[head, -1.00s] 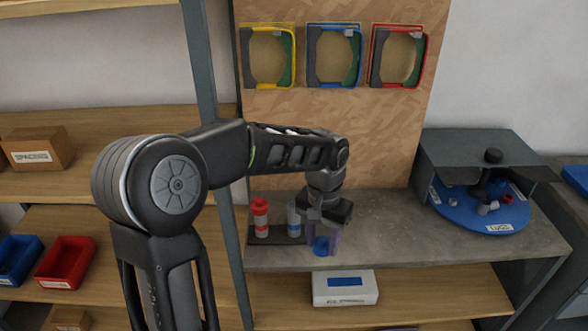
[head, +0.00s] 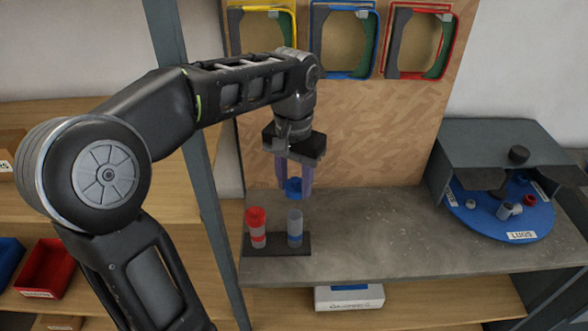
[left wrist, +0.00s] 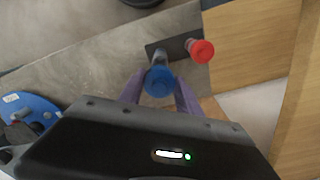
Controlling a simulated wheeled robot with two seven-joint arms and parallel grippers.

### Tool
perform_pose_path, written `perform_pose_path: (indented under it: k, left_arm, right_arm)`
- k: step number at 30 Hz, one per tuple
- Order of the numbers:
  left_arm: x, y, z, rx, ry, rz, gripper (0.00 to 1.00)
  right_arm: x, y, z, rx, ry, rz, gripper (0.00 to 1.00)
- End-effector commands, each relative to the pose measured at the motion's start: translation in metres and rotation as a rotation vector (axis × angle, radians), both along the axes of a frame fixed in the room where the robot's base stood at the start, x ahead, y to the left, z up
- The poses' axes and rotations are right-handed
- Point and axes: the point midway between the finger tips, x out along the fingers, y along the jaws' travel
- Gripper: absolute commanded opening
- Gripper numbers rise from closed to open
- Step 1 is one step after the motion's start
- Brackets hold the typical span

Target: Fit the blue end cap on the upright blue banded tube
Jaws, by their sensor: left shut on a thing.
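My left gripper (head: 293,180) points down and is shut on the blue end cap (head: 294,188). The cap also shows between the purple fingers in the left wrist view (left wrist: 159,83). The blue banded tube (head: 295,228) stands upright on a dark base, grey with a blue band. The cap is above this tube in the head view, with a small gap between them. In the left wrist view the cap hides part of the tube (left wrist: 158,58). My right gripper is not in view.
A red banded tube with a red cap (head: 257,226) stands left of the blue one on the same dark base (head: 275,251). A blue turntable (head: 540,222) with small parts sits at the right under a grey cover. The bench (head: 380,225) between is clear.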

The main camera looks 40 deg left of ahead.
Motion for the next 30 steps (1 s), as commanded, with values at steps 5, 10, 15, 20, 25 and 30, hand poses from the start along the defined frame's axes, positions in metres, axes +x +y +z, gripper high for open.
perform_pose_path:
  k: [5, 10, 15, 20, 25, 30]
  left_arm:
    - [0.000, 0.000, 0.000, 0.000, 0.000, 0.000, 0.03]
    - [0.000, 0.000, 0.000, 0.000, 0.000, 0.000, 0.03]
    - [0.000, 0.000, -0.003, 0.000, 0.000, 0.000, 0.03]
    - [0.000, 0.000, -0.010, 0.000, 0.001, 0.000, 0.03]
    - [0.000, 0.000, -0.020, 0.000, 0.001, 0.000, 0.03]
    - [0.000, 0.000, -0.031, 0.000, 0.001, 0.000, 0.03]
  right_arm:
    - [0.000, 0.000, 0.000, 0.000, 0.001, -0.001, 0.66]
    - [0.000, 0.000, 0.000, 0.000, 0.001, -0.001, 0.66]
    - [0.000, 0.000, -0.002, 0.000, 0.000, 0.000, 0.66]
    - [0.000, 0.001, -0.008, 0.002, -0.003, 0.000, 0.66]
    - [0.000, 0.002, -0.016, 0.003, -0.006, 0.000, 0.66]
    - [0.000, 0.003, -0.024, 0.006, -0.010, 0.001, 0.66]
